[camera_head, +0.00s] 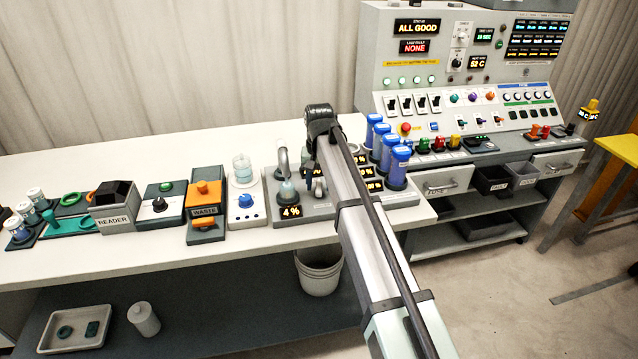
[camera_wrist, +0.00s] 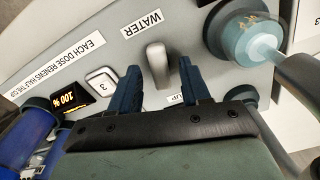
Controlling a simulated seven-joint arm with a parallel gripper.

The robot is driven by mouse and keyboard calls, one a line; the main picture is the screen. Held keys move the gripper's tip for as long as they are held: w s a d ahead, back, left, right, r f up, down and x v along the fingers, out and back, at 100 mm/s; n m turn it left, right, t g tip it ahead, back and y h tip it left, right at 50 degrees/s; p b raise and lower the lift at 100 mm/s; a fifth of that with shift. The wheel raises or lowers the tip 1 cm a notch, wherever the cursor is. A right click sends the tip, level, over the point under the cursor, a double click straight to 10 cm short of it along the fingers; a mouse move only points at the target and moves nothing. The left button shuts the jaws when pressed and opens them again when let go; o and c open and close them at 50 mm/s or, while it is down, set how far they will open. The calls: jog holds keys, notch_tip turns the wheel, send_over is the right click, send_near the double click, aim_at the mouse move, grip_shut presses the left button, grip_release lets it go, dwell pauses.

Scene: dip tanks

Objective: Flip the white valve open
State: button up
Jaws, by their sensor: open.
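The valve lever (camera_wrist: 157,64) is a pale grey-white upright handle on a light panel, beside the "WATER" label (camera_wrist: 141,25) in the wrist view. My gripper (camera_wrist: 159,68) is open, with one dark blue finger on each side of the lever. Gaps show between the lever and both fingers, so I see no grip on it. A partly covered label ending in "UP" (camera_wrist: 174,99) sits near the right finger. In the head view my arm covers most of this spot, and I cannot make out the lever clearly there.
A glass vessel with blue liquid (camera_wrist: 252,40) and a curved spout stand close on the right in the wrist view. Tall blue cylinders (camera_head: 398,165) stand right of my arm in the head view.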

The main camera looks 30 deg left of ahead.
jog(key=shift+f, duration=0.25)
jog(key=shift+c, duration=0.2)
grip_shut()
